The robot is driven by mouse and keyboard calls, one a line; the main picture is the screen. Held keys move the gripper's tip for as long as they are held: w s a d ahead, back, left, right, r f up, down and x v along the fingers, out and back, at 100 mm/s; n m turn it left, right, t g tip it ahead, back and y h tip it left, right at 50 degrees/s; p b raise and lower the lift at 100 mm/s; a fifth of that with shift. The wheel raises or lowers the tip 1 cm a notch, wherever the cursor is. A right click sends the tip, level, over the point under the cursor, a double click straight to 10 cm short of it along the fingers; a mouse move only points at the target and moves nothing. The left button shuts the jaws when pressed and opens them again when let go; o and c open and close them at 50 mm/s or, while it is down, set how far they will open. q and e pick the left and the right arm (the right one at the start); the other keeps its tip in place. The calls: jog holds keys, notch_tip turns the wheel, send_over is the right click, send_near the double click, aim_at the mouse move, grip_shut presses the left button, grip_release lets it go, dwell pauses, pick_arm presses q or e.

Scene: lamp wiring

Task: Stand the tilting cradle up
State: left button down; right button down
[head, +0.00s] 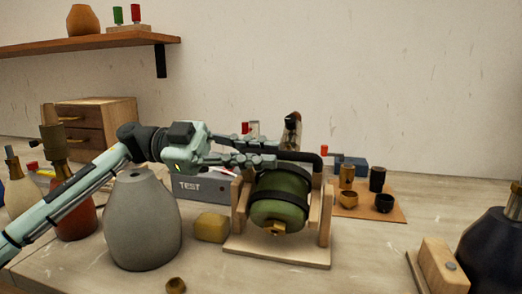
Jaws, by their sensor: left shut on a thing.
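The tilting cradle (327,215) is a wooden frame with side posts on a flat wooden base. A green rounded lamp body (280,205) lies in it, held by black bands, tilted with a small brass piece at its lower near end. A black bar (310,158) runs along the cradle's top and bends down at the right. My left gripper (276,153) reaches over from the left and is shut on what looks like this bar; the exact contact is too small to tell. My right gripper is not in view.
A grey vase-like body (142,225) and a yellow block (211,228) stand left of the cradle. A grey TEST box (200,188) is behind. A mat (390,214) with several small cups lies right. A dark blue lamp body (490,250) stands front right.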

pick_arm(q)
jog(key=shift+s+f, duration=0.1)
jog(key=shift+f, duration=0.15)
jog(key=c, duration=1.5)
grip_release()
jog(key=shift+c, duration=0.2)
jog(key=shift+r, duration=5.1)
